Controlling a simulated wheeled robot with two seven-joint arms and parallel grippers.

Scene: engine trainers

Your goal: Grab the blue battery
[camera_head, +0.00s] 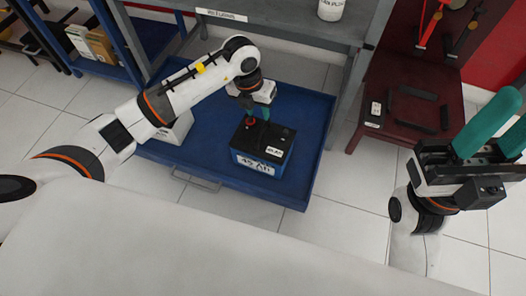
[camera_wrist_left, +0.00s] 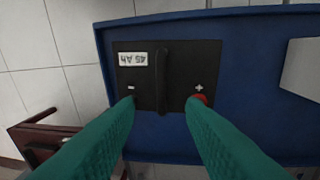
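The blue battery (camera_head: 272,142) stands upright in a blue drawer or tray, with a black top, blue lower side and white labels. In the left wrist view its black top (camera_wrist_left: 185,65) shows a raised middle handle (camera_wrist_left: 162,75), a red plus terminal and a "45 Ah" label. My left gripper (camera_head: 257,114) is directly above the battery. Its teal fingers (camera_wrist_left: 161,104) are open, apart on either side of the handle's near end, with nothing between them that I can see gripped. My right gripper (camera_head: 512,112) is open and empty at the right, away from the battery.
The blue tray (camera_head: 225,185) has raised edges and free room around the battery. A white box (camera_head: 175,130) sits in it at left. A grey bench (camera_head: 290,28) overhangs behind. A dark red stand (camera_head: 390,135) with dark parts is at right.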

